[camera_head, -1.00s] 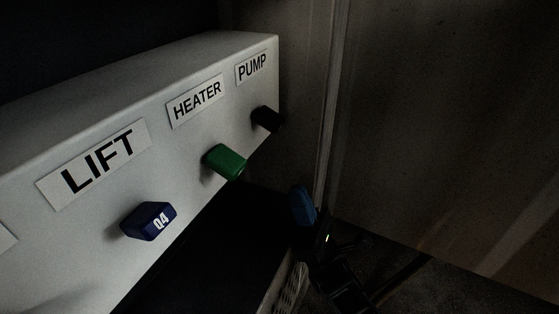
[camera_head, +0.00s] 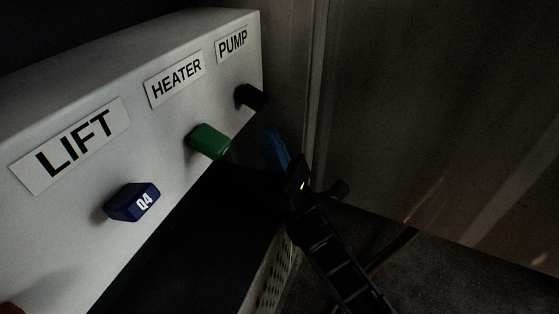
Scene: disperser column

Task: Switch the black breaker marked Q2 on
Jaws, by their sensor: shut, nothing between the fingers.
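The black breaker (camera_head: 250,97) is a small dark knob on the front of a pale box, below the PUMP label (camera_head: 232,43). No Q2 mark is readable on it. My gripper (camera_head: 271,147), with blue fingers and a black body, is below and slightly right of the black breaker in the picture. The fingers are shut and empty. A gap shows between them and the breaker.
A red piece (camera_head: 10,309) shows at the lower left corner. A dark wall (camera_head: 430,110) stands on the right, beyond the pale box (camera_head: 60,230).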

